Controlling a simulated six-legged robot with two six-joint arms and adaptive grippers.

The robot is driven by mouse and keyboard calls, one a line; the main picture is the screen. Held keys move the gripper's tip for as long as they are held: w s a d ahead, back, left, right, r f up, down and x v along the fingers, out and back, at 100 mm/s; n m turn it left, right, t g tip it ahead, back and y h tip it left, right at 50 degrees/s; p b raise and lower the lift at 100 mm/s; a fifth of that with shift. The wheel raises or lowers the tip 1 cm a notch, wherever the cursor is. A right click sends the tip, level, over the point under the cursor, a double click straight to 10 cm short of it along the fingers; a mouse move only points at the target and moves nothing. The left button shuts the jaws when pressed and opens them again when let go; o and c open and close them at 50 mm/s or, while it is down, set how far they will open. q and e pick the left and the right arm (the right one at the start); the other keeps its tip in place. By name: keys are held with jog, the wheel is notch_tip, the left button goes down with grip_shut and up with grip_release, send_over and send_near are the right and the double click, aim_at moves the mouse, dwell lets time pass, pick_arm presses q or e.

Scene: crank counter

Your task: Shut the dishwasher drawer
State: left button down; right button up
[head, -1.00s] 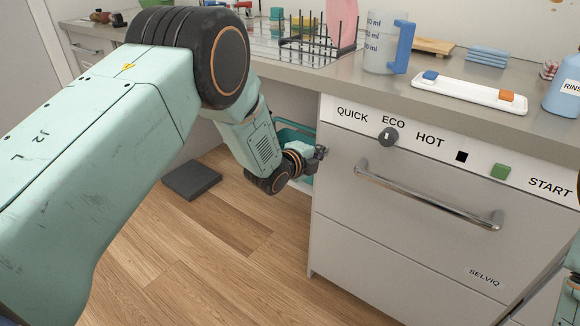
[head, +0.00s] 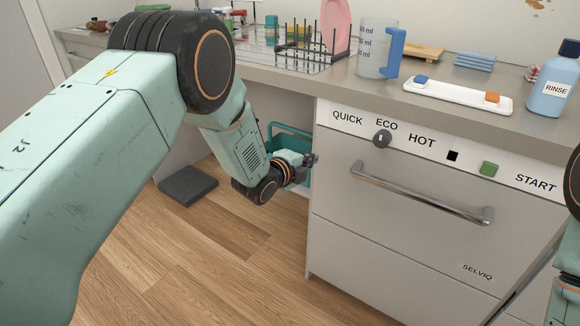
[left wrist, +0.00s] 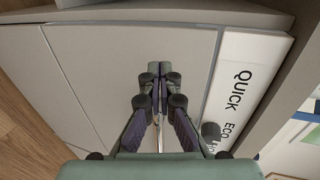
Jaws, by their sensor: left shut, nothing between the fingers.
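The dishwasher front (head: 390,240) is a light grey panel with a chrome bar handle (head: 420,195) and a white control strip (head: 350,118) above. No gap shows between the drawer front and the panels around it in the head view. My left gripper (head: 314,160) is near the front's left edge, below QUICK. In the left wrist view its fingers (left wrist: 160,78) are together and empty, pointing at the grey drawer front (left wrist: 110,75). I cannot tell whether the tips touch it. A thin bright piece, perhaps the handle, shows between the fingers. My right gripper is out of view.
The counter (head: 300,75) above holds a measuring jug (head: 372,50), a white tray (head: 455,97), a rinse bottle (head: 553,85) and a dish rack (head: 310,42). A teal bin (head: 290,130) stands behind my left gripper. A dark block (head: 188,186) lies on the floor.

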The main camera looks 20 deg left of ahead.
pick_arm(q)
jog(key=shift+p+v, duration=1.45)
jog(key=shift+v, duration=2.7)
jog(key=s+a+f+n+g+y, duration=0.2)
jog(key=s+f+n+g, duration=0.1)
jog(key=s+f+n, duration=0.5)
jog(key=s+a+f+n+g+y, duration=0.1)
jog(key=s+a+f+n+g, duration=0.1)
jog(key=s+f+n+g, duration=0.5)
jog(key=s+f+n+g+p, duration=0.1)
jog(key=s+n+g, duration=0.1)
jog(key=s, duration=1.2)
jog(key=s+a+f+n+g+y+p, duration=0.1)
jog(key=s+n, duration=0.4)
jog(key=s, duration=1)
jog(key=shift+a+g+y+p, duration=0.3)
jog(key=shift+g+p, duration=0.05)
jog(key=shift+g, duration=0.05)
jog(key=shift+f, duration=0.1)
